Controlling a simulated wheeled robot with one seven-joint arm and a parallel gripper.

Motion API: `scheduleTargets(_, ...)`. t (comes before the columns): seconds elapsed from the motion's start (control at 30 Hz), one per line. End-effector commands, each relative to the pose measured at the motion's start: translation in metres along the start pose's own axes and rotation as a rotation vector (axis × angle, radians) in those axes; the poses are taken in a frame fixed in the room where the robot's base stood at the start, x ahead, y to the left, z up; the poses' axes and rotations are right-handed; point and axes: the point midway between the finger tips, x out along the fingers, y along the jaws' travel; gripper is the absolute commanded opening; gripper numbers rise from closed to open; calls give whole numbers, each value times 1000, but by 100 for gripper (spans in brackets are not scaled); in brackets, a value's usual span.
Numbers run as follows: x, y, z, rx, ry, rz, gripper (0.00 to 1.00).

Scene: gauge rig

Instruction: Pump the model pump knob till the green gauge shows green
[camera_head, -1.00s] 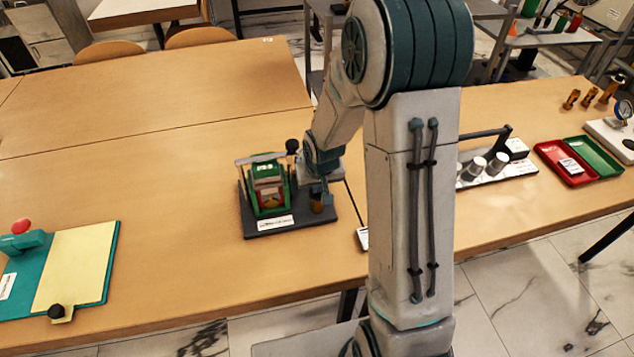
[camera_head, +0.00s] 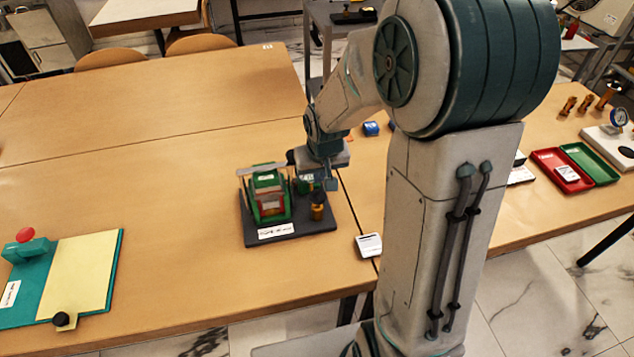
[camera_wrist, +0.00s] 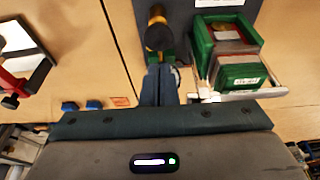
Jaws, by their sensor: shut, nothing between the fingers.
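The model pump stands on a dark base (camera_head: 322,224), with a green-framed box (camera_head: 269,192) on its left side. A pale lever bar (camera_head: 256,169) crosses behind the box and has a black knob (camera_head: 291,156) at its right end. A brass post with a dark top (camera_head: 317,207) stands at the right front of the base. My gripper (camera_head: 331,184) is shut and empty, pointing down behind that post. I cannot tell contact; the gauge reading is unreadable.
A teal board with a red button (camera_head: 25,235) lies at the front left. Red and green trays (camera_head: 562,170) are on the right. The table behind the pump is clear. My arm hides the table's middle right.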

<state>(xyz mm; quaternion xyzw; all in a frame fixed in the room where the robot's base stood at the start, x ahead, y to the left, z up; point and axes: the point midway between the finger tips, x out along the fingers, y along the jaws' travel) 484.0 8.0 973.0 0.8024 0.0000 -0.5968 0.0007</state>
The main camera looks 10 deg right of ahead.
Motion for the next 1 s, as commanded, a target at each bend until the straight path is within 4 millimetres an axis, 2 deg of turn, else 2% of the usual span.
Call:
scheduleTargets(0.1,-18,0,-1,-1,5,0,0)
scheduleTargets(0.3,-34,0,-1,0,2,0,0)
scheduleTargets(1.0,-37,0,0,-1,1,0,0)
